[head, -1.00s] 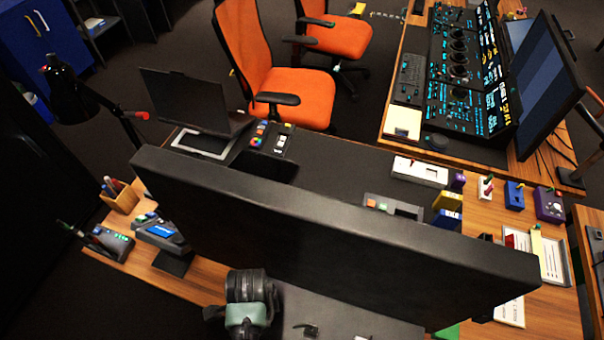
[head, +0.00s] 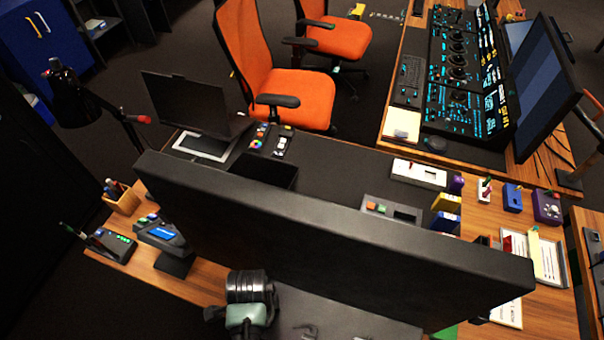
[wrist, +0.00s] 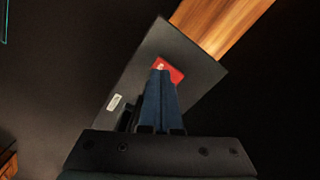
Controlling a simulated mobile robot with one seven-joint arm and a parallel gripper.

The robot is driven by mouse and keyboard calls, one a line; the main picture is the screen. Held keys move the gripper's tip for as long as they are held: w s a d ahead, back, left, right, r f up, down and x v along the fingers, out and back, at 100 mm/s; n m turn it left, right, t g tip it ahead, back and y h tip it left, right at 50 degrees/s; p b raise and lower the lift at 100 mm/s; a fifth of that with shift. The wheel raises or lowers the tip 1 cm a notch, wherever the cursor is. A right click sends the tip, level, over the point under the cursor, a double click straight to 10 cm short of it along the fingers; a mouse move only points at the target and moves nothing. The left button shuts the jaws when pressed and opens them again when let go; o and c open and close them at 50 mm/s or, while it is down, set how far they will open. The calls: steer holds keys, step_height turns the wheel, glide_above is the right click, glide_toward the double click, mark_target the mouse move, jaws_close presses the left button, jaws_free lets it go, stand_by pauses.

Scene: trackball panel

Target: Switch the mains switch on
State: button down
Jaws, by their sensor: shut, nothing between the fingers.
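In the wrist view a dark grey plate (wrist: 190,48) carries a red rocker-like part (wrist: 174,70) with a small white mark, which looks like the mains switch. My gripper (wrist: 161,74) is shut and empty. Its fingertips overlap the lower left of the red part in the picture; I cannot tell whether they touch it. The fingers hide part of it, so its on or off position is unclear. In the head view my gripper is not visible, and I cannot pick out this switch for certain there.
In the head view a large black monitor (head: 330,235) stands across the front and hides much of the desk behind it. A laptop (head: 190,110), a pen holder (head: 122,200) and several small control boxes stand around it. A white label (wrist: 114,102) is on the plate.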

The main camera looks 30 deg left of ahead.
steer(key=shift+r+p, duration=2.4)
steer(key=shift+r, duration=0.2)
